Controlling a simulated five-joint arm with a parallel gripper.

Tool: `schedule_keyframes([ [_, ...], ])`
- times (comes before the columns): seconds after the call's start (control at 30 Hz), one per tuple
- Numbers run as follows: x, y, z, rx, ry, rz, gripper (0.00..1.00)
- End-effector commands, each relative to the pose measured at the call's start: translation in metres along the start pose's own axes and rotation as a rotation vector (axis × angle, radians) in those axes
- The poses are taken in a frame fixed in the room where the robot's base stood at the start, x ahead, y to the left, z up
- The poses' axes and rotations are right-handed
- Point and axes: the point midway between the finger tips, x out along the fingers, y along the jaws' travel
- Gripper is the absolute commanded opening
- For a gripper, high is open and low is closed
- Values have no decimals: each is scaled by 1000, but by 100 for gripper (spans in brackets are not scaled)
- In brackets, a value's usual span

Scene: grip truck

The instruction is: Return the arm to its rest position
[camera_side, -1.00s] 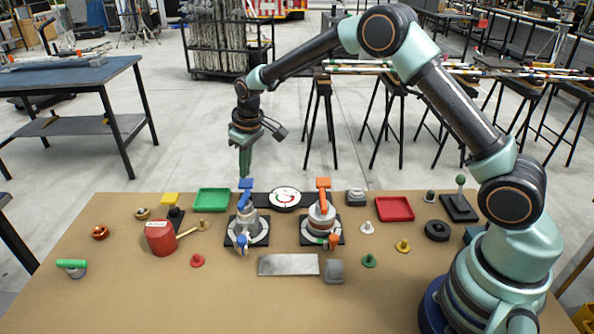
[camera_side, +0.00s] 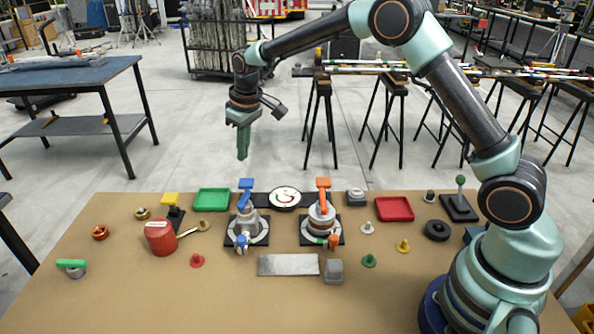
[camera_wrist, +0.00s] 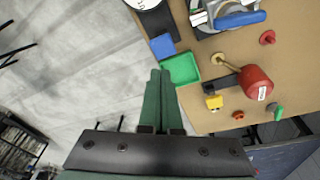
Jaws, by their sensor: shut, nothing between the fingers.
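My gripper (camera_side: 242,157) hangs with its fingers pointing down, in the air above the far edge of the brown work table (camera_side: 180,290). It is shut and empty, clear of everything on the table. In the wrist view its two green fingers (camera_wrist: 160,75) lie side by side, with floor and the table's edge beyond them. In the side view, the valve with the blue handle (camera_side: 246,200) stands below and just right of the gripper.
A second valve with an orange handle (camera_side: 323,200), a green tray (camera_side: 212,199), a red tray (camera_side: 394,208), a red cylinder (camera_side: 160,238), a metal plate (camera_side: 288,265) and several small knobs stand on the table. The space around the gripper is free air.

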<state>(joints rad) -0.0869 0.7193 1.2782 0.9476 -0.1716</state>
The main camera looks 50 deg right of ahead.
Motion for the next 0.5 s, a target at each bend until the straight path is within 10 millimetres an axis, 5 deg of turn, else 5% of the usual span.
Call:
schedule_keyframes([
  [0.23,-18,1,4,10,17,4,0],
  [0.5,-94,4,44,68,84,18,0],
])
